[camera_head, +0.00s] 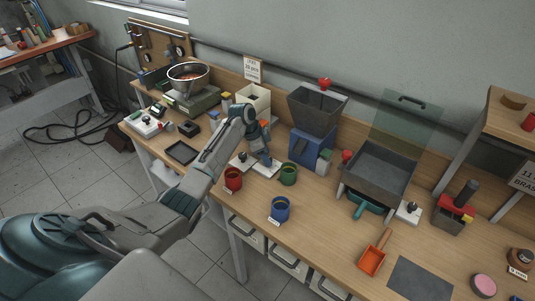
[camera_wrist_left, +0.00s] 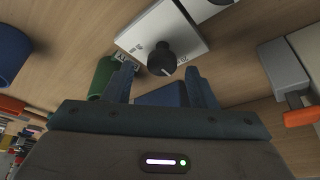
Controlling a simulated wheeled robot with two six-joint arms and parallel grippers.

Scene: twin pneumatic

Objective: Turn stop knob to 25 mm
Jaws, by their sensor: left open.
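A white plate (camera_head: 262,169) with a round black knob lies on the bench below my left gripper (camera_head: 266,160) in the head view. In the left wrist view, the white plate (camera_wrist_left: 185,32) is large at the top, and its black knob (camera_wrist_left: 162,59) has a pointer end. Small printed labels sit at the plate's edge, tilted and hard to read. My left gripper (camera_wrist_left: 159,70) is open, with one finger to each side of the knob in the picture. I see no contact with the knob. My right gripper is not in view.
A red cup (camera_head: 233,179), a green cup (camera_head: 288,174) and a blue cup (camera_head: 280,209) stand close by. A blue machine with a grey hopper (camera_head: 317,110) stands to the right. Other white knob plates stand at the left (camera_head: 146,126) and right (camera_head: 409,212).

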